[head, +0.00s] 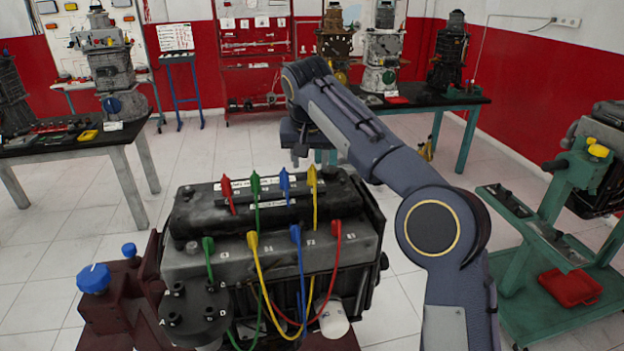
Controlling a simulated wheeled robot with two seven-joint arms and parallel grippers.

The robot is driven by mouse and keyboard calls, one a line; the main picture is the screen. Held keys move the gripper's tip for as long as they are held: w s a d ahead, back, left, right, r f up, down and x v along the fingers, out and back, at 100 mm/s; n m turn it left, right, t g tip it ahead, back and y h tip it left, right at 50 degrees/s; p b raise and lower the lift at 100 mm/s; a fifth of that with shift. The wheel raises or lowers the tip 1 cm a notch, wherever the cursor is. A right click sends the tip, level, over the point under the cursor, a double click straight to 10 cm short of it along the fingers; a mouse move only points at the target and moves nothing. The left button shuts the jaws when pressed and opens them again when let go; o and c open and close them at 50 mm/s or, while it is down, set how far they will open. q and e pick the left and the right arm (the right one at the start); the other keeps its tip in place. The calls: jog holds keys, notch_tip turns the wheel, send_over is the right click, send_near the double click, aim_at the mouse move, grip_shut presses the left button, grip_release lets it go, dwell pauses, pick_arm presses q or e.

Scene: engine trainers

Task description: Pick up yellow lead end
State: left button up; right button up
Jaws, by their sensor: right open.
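A yellow lead end (313,179) stands upright in the upper row on the engine block, at the right end of that row. A second yellow lead end (253,243) stands in the lower row, between a green and a blue one, with its cable looping down the front. My right gripper (296,160) is open and empty, pointing down above and behind the upper row, apart from the leads. My right arm reaches in from the bottom right. My left gripper is out of view.
The engine block (190,263) also carries red (227,190), green (256,187) and blue (285,183) lead ends close beside the yellow one. A distributor cap (193,310) sits at its front left. Benches with engines stand behind; open floor lies between.

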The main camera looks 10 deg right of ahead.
aim_at(312, 169)
jog(key=x, duration=0.4)
jog(key=shift+d+f, duration=0.2)
jog(key=shift+f, duration=0.05)
grip_shut()
